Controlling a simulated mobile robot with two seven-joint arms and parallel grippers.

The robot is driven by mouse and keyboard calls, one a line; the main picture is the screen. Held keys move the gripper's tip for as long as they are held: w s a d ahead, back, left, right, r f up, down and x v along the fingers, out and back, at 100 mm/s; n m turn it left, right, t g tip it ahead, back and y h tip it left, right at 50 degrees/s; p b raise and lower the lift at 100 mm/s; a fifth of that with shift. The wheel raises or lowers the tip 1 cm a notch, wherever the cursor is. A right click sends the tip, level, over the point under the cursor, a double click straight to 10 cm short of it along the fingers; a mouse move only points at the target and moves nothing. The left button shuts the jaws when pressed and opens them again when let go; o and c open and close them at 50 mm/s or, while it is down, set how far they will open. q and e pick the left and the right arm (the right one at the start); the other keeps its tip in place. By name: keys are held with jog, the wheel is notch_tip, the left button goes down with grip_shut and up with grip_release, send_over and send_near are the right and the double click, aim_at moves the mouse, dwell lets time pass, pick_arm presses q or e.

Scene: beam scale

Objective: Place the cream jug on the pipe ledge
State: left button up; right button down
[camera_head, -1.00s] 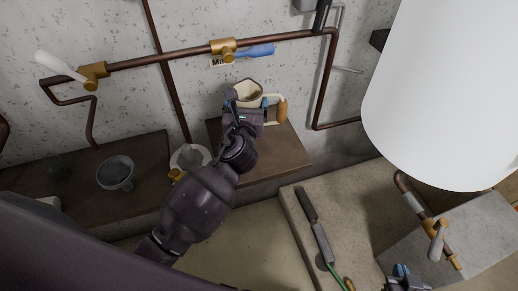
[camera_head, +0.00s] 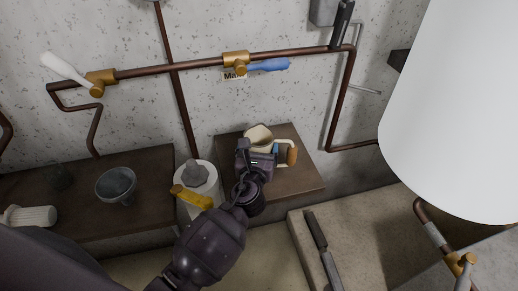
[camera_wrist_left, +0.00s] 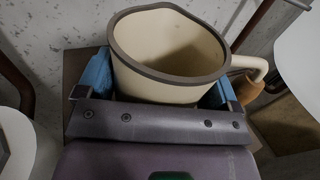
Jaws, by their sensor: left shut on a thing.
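The cream jug (camera_head: 257,136) has a dark rim and a tan grip on its handle, which points right. My left gripper (camera_head: 261,158) is shut on the jug's body; in the left wrist view the cream jug (camera_wrist_left: 150,82) sits between its blue finger pads, mouth up and about upright. The jug is over the brown ledge (camera_head: 295,178) below the pipes, towards its back. My gripper hides the jug's base, so I cannot tell whether it touches the ledge. My right gripper is out of view.
A copper pipe (camera_head: 200,63) with a blue-handled valve (camera_head: 268,65) runs along the wall behind. A white canister (camera_head: 210,180) stands left of the ledge. A grey bowl (camera_head: 116,184) sits on the left shelf (camera_head: 140,215). A large white tank (camera_head: 455,110) fills the right.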

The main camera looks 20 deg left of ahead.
pick_arm(q)
jog(key=shift+r, duration=0.15)
jog(key=o, duration=0.8)
jog(key=shift+f, duration=0.25)
jog(key=shift+o, duration=1)
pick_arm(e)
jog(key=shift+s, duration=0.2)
pick_arm(q)
jog(key=shift+r, duration=0.1)
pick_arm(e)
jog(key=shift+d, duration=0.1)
